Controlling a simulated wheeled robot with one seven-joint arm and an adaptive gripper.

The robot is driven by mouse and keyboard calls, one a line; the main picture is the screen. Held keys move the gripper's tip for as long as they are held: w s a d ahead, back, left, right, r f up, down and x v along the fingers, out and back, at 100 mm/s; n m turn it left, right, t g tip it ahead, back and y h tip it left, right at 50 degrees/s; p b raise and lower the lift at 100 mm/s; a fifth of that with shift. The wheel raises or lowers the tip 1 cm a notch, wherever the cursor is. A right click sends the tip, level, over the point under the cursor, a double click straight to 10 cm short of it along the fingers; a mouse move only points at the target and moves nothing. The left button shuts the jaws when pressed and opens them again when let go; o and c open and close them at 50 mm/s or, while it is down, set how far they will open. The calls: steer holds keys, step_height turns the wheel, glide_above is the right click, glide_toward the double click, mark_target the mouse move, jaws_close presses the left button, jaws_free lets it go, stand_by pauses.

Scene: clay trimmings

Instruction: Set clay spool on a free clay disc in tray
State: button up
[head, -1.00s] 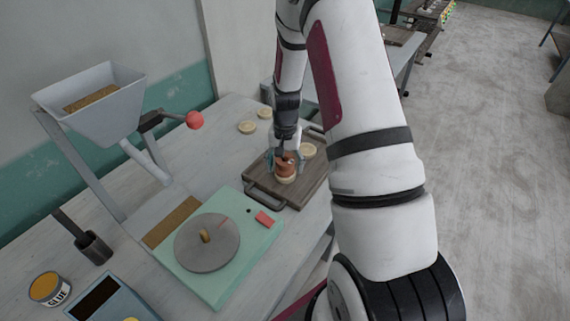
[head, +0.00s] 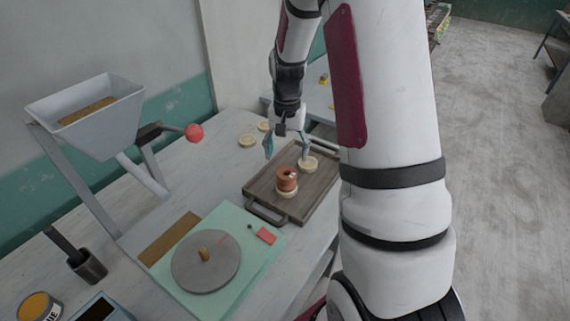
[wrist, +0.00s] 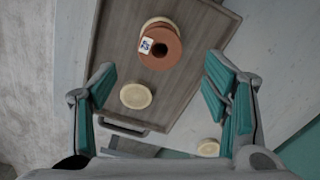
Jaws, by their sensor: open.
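The clay spool (head: 287,179) is reddish-brown and stands upright on a pale clay disc (head: 287,192) in the wooden tray (head: 262,190). In the wrist view the spool (wrist: 171,54) shows its dark centre hole and a small white tag, with the pale disc edge just showing behind it. A second clay disc (head: 308,164) lies bare in the tray; it also shows in the wrist view (wrist: 136,96). My gripper (head: 285,150) is open and empty, raised above the tray's far part and apart from the spool.
Two more pale discs (head: 247,140) lie on the table beyond the tray. A green wheel unit (head: 190,292) with a grey round plate stands in front of the tray. A hopper (head: 88,105) with a red-knobbed lever is at the left.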

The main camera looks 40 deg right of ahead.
steer(key=shift+r, duration=0.75)
steer(key=s+a+r+n+t, duration=0.1)
steer(key=s+a+r+n, duration=0.15)
steer(key=a+r, duration=0.35)
steer(key=s+a+r+n+t, duration=0.1)
steer(key=s+a+r, duration=0.2)
steer(key=r, duration=0.5)
steer(key=s+a+r+n+t, duration=0.1)
steer(key=s+a+r+n, duration=0.2)
steer(key=s, duration=0.4)
steer(key=s+a+r+n+t, duration=0.2)
steer(key=s+a+r+n, duration=0.1)
steer(key=s+a, duration=0.3)
steer(key=shift+s+r+t, duration=0.3)
steer(key=shift+s+r, duration=0.35)
steer(key=shift+s, duration=0.3)
